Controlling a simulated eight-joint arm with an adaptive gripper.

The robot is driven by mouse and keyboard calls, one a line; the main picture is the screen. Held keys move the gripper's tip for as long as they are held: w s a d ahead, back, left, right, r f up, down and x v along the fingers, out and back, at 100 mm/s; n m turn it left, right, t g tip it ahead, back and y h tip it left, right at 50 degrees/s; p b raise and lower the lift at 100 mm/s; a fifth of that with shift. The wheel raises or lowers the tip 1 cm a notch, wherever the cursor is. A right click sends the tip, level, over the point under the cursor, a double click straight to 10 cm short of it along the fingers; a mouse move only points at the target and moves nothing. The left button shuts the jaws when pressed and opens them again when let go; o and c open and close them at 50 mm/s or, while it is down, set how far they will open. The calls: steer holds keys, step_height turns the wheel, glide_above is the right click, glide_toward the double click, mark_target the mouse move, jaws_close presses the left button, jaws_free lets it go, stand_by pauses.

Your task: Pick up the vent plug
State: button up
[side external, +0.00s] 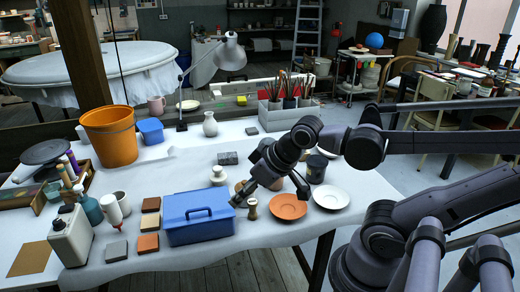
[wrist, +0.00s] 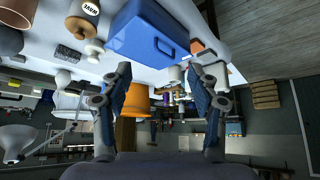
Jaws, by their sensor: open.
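My gripper (side external: 238,199) is low over the table, close to the piece and beside the toolbox's right end. In the wrist view my gripper (wrist: 160,75) has its two fingers wide apart with nothing held between them.
The blue toolbox (side external: 198,222) with a handle is close on the left. An orange saucer (side external: 289,207) and a white saucer (side external: 330,196) lie to the right. Free cloth lies farther back.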

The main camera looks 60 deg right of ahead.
steer(key=m+g+h, duration=0.2)
steer(key=m, duration=0.3)
glide_above(217, 168)
steer(key=s, duration=0.3)
steer(key=f, duration=1)
steer(key=shift+a+f, duration=0.35)
steer(key=shift+f, duration=0.05)
steer(key=shift+x, duration=3.3)
steer(key=shift+a, duration=0.15)
jaws_close()
